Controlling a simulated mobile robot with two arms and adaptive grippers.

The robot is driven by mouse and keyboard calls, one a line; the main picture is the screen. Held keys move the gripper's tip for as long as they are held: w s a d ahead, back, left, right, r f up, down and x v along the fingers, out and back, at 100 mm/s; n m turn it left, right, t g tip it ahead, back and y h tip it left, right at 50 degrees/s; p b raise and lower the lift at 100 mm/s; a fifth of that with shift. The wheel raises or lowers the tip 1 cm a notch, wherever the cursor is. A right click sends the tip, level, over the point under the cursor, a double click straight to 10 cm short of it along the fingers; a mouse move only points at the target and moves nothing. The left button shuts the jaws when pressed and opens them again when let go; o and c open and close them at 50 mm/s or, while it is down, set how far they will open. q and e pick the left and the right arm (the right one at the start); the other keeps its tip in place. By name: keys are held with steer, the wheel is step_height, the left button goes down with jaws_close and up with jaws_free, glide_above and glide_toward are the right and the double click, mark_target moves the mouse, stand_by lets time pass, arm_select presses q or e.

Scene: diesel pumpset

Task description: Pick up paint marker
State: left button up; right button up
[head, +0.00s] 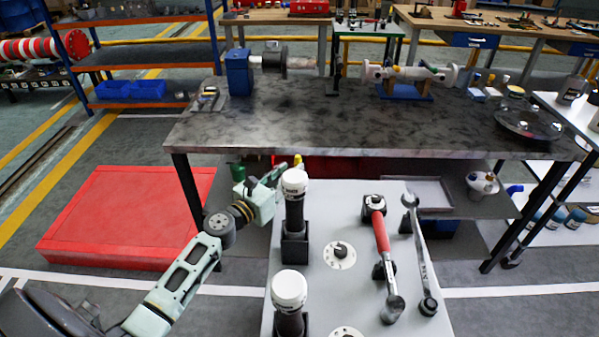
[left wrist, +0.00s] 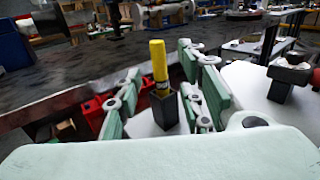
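The paint marker is yellow with a dark band low on its body. In the left wrist view the paint marker (left wrist: 158,62) stands upright in a square black holder (left wrist: 164,112). In the head view only a small yellow part of it (head: 298,160) shows behind a white-capped cylinder. My left gripper (left wrist: 160,88) is open, with green fingers apart on both sides of the marker. In the head view this gripper (head: 274,178) is at the far left corner of the light grey tool top. My right gripper is not in view.
The grey top (head: 340,212) bears white-capped cylinders (head: 294,184) in black holders, a red-handled tool (head: 381,235) and a wrench (head: 421,265). A dark workbench (head: 330,115) stands behind. A red platform (head: 125,215) lies on the floor at left.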

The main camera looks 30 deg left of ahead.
arm_select(q)
steer(key=w, duration=0.5)
steer(key=shift+d, duration=0.4)
steer(key=shift+s, duration=0.1)
jaws_close()
